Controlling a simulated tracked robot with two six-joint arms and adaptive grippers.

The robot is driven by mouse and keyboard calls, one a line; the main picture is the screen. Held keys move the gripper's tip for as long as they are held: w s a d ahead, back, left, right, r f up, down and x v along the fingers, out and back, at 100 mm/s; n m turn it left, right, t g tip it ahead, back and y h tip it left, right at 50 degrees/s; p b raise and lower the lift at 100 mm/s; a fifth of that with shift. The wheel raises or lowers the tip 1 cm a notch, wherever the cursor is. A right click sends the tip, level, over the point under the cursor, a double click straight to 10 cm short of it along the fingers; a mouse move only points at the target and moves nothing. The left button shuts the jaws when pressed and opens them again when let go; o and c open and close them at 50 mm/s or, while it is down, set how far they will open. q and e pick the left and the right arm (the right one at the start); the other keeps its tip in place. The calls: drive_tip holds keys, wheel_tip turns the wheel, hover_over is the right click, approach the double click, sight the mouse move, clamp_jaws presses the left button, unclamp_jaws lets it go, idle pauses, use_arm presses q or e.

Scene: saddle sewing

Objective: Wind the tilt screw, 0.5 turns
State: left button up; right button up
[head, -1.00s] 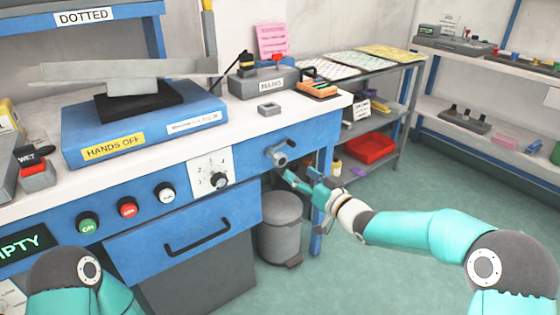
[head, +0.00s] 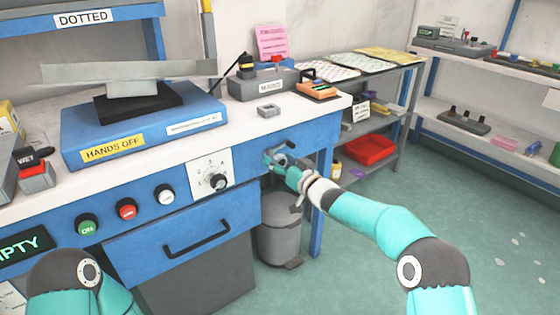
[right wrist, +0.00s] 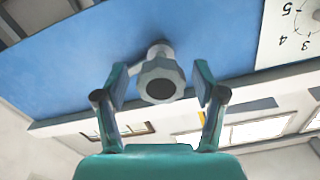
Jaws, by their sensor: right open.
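The tilt screw is a grey knob on the blue front of the bench. It shows clearly in the right wrist view (right wrist: 160,81) on a short shaft, with a dark round centre. In the head view my right gripper (head: 274,162) is at this knob and partly hides it. The gripper is open, with one finger on each side of the knob. In the right wrist view gaps show between the knob and both fingers (right wrist: 160,88). My left gripper is out of view; only part of my left arm shows at lower left.
A white dial plate (head: 211,174) is left of the knob on the bench front. A drawer (head: 185,235) is below it, and a grey bin (head: 279,238) stands under the bench end. A blue box (head: 145,130) marked HANDS OFF sits on the bench. Floor at right is clear.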

drive_tip(key=c, duration=1.2)
drive_tip(key=shift+n, duration=0.4)
